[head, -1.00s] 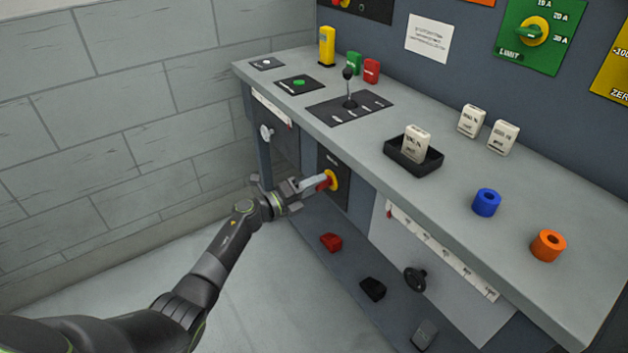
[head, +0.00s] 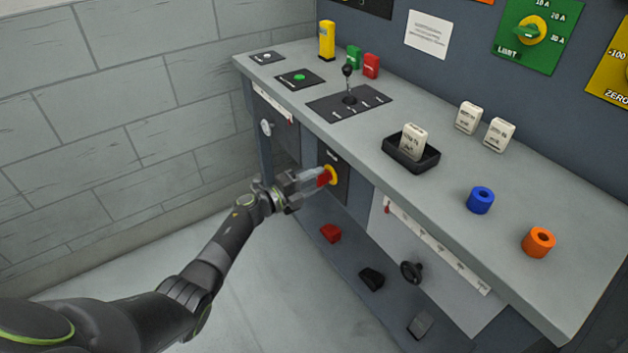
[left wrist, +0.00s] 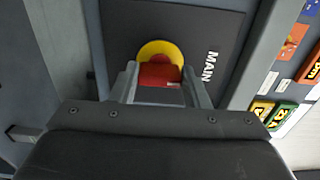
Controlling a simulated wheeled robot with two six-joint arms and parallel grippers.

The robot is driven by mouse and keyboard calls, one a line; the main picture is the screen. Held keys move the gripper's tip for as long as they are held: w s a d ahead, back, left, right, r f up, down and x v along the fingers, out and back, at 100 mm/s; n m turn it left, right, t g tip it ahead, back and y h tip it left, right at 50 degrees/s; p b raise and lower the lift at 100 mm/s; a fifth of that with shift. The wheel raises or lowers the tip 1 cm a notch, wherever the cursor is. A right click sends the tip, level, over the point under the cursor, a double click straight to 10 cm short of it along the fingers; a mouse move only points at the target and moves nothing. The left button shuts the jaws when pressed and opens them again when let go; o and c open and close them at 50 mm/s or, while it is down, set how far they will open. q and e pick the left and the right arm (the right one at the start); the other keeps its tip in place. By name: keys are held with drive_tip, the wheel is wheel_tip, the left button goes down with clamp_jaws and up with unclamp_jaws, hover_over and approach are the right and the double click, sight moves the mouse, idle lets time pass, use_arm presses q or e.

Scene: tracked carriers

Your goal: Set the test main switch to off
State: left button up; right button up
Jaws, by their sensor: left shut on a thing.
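The main switch is a red handle (head: 323,179) on a yellow round base (head: 332,175), set on a dark plate on the front of the bench. In the left wrist view the red handle (left wrist: 160,76) lies between my two fingers, with the yellow disc (left wrist: 160,48) behind it and the word MAIN (left wrist: 209,66) on the plate. My left gripper (head: 316,180) is shut on the red handle. The fingers partly hide the handle in the head view. My right gripper is not in view.
The bench top (head: 440,190) overhangs the switch. A black knob (head: 411,271) is to the right below. Floor at left is clear.

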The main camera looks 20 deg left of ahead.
use_arm(q)
drive_tip(key=o, duration=1)
drive_tip(key=v, duration=1.7)
drive_tip(key=shift+s+a+p, duration=0.2)
drive_tip(key=shift+p, duration=0.15)
drive_tip(key=shift+f, duration=0.1)
